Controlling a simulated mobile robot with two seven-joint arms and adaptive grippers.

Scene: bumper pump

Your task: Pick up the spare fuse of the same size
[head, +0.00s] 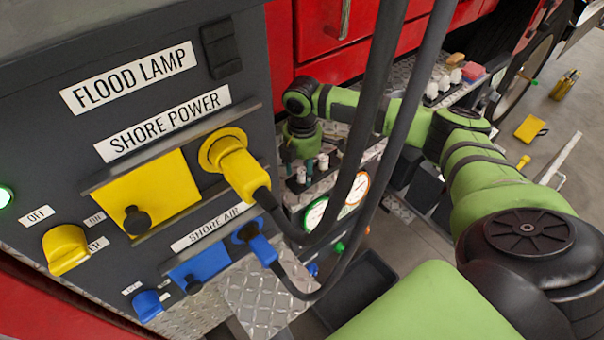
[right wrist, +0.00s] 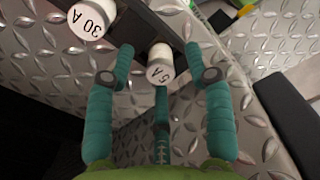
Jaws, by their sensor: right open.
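In the right wrist view, a white fuse marked "5 A" (right wrist: 160,66) stands on a dark holder strip (right wrist: 150,27). A larger white fuse marked "30 A" (right wrist: 92,19) stands on the same strip to the left. My right gripper (right wrist: 160,58) is open, with teal fingers on both sides of the 5 A fuse and gaps between. In the head view my right gripper (head: 299,168) is at the far panel, beside small white fuses (head: 323,162); their labels are too small to read there. My left gripper is not in view.
A dark panel with a yellow shore power plug (head: 236,168) and a blue air plug (head: 257,243) stands at left. Thick black cables (head: 362,130) hang in front of my right arm. Gauges (head: 315,213) sit below the fuses. A black bin (head: 360,290) is lower down.

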